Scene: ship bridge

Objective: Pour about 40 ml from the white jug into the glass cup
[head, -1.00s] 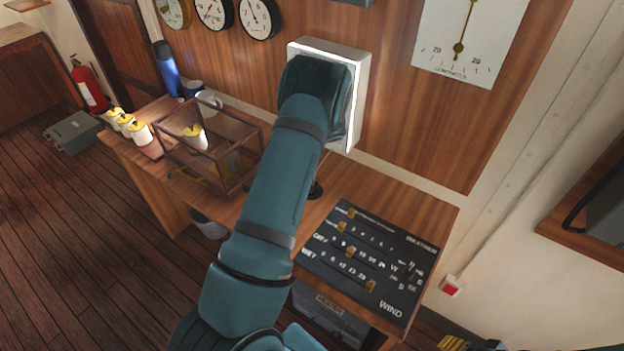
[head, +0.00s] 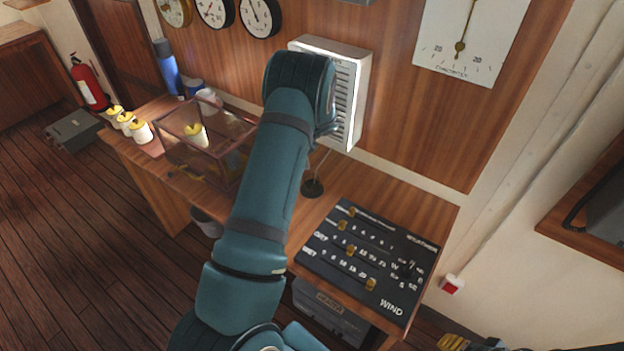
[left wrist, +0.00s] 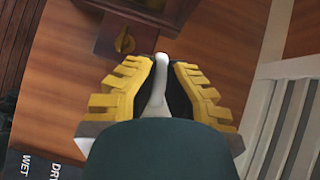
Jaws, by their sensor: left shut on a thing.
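My left gripper shows in the left wrist view (left wrist: 160,92) with its yellow ridged fingers shut on a slim white part, seemingly the handle of the white jug (left wrist: 158,88). The rest of the jug is hidden by the teal hand. In the head view my forearm hides this gripper and what it holds. The glass cup cannot be made out in either view. My right gripper (head: 462,342) seems to show only as yellow ridges at the bottom edge of the head view.
A glass-sided wooden case (head: 205,150) stands on the desk, with white yellow-topped pots (head: 140,132) to its left. A white vessel (head: 207,95) and blue bottle (head: 168,72) are behind. A louvred wall box (head: 345,100) is close to my arm. The WIND board (head: 365,260) lies in front.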

